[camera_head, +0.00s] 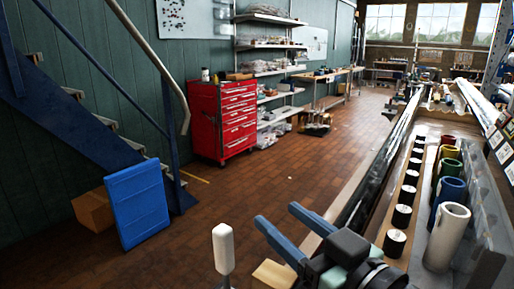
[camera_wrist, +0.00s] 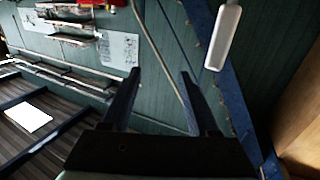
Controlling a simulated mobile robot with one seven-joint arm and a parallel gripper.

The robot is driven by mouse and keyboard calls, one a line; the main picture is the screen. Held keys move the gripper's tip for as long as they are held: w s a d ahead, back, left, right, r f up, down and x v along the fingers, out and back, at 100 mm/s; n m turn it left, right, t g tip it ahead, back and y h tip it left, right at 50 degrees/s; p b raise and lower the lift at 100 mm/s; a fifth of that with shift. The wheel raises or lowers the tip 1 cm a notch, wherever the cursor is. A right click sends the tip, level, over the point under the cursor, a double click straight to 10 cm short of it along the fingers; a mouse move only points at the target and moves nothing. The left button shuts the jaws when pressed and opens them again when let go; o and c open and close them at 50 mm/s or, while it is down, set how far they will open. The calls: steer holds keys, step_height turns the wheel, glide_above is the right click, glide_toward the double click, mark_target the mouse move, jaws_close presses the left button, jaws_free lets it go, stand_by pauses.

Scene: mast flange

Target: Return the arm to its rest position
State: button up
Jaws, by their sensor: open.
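My gripper (camera_head: 282,233) is in the lower middle of the head view, at the end of my dark arm. Its two blue-grey fingers stand apart with nothing between them. In the wrist view, my gripper (camera_wrist: 160,82) also shows open and empty, with the wall and a stair rail behind it. A white rounded piece (camera_head: 223,249) stands upright on a thin dark stem just left of my gripper in the head view. It also shows at the upper right of the wrist view (camera_wrist: 224,38), apart from the fingers.
A bench on the right holds a row of black cylinders (camera_head: 402,216) and coloured tubes, with a white tube (camera_head: 446,236) nearest. A blue panel (camera_head: 137,203) leans by a cardboard box (camera_head: 93,210) and stairs. A red tool cabinet (camera_head: 223,119) stands behind.

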steer(key=s+a+r+m+t+h, duration=0.2)
steer(key=s+r+t+h, duration=0.15)
steer(key=r, duration=0.55)
steer(key=s+a+r+m+t+h+p, duration=0.1)
steer(key=s+r+m+t+h, duration=0.25)
steer(key=r, duration=0.55)
steer(key=s+a+r+m+t+h, duration=0.15)
steer(key=s+r+t, duration=0.3)
steer(key=r, duration=0.45)
step_height(320, 180, up, 13)
steer(key=w+p, duration=0.1)
steer(key=p, duration=1.3)
steer(key=shift+w+n+t+h, duration=0.2)
steer(key=shift+n+t+h, duration=0.1)
steer(key=shift+t+h, duration=0.05)
steer(key=shift+r, duration=0.25)
steer(key=shift+c, duration=0.8)
steer(key=shift+f, duration=0.1)
